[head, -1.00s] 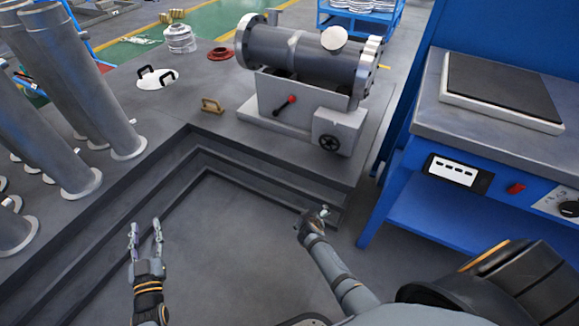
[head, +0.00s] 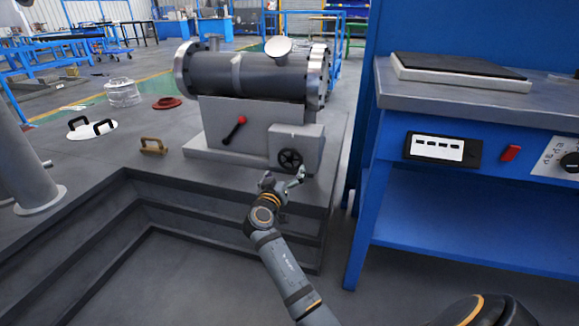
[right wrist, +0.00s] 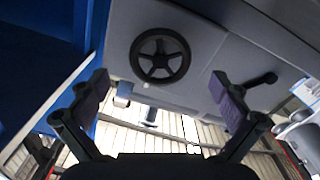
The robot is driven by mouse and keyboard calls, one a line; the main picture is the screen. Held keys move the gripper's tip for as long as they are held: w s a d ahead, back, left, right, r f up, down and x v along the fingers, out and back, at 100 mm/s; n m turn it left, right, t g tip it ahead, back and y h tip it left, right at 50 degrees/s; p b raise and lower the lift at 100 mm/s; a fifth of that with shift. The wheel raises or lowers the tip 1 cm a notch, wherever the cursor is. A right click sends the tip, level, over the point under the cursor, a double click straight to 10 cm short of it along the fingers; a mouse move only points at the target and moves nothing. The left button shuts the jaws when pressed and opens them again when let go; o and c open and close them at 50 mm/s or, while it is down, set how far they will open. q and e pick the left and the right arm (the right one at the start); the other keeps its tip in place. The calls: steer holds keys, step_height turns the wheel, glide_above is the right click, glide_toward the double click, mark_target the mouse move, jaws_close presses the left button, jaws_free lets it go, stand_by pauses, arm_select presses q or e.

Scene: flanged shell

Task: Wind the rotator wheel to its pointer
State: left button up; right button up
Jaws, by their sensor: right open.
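The black spoked rotator wheel (head: 290,160) sits on the front of a grey box at the right end of the rotator base (head: 232,147). A flanged grey shell (head: 245,75) lies across the top of the base. My right gripper (head: 284,180) is just below and in front of the wheel, open and empty. In the right wrist view the wheel (right wrist: 160,56) shows ahead, between and beyond the spread fingers (right wrist: 165,97), apart from them. I cannot make out a pointer. My left gripper is out of view.
A lever with a red knob (head: 242,119) is on the base, left of the wheel. A blue workbench (head: 385,160) stands close on the right. Steps drop in front.

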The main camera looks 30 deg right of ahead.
mark_target(290, 163)
steer(key=b+x, duration=0.1)
steer(key=x, duration=0.5)
steer(key=shift+w+d+b, duration=0.25)
steer(key=shift+b, duration=0.05)
steer(key=c, duration=1)
steer(key=shift+c, duration=0.2)
steer(key=shift+f, duration=0.1)
stand_by(0.4)
steer(key=o, duration=1)
steer(key=shift+o, duration=0.2)
